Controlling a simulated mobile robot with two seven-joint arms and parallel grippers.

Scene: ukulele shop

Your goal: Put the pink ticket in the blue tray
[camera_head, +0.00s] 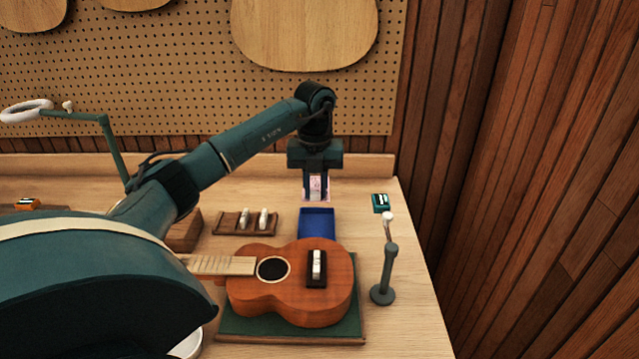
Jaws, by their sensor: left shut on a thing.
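My left gripper (316,196) points down at the back of the bench and is shut on the pink ticket (316,184). The ticket shows as a small pale pink piece between the fingers; part of it is hidden by them. The blue tray (317,222) sits on the bench just in front of and below the gripper in the picture. Its inside looks empty. The ticket appears above and behind the tray's far rim, apart from it. My right gripper is not in view.
A ukulele (300,285) on a green mat (240,325) lies just in front of the tray. A wooden rack (231,222) with pale pieces stands left. A teal box (380,202) and a post stand (385,275) are at the right. Pegboard (180,70) rises behind.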

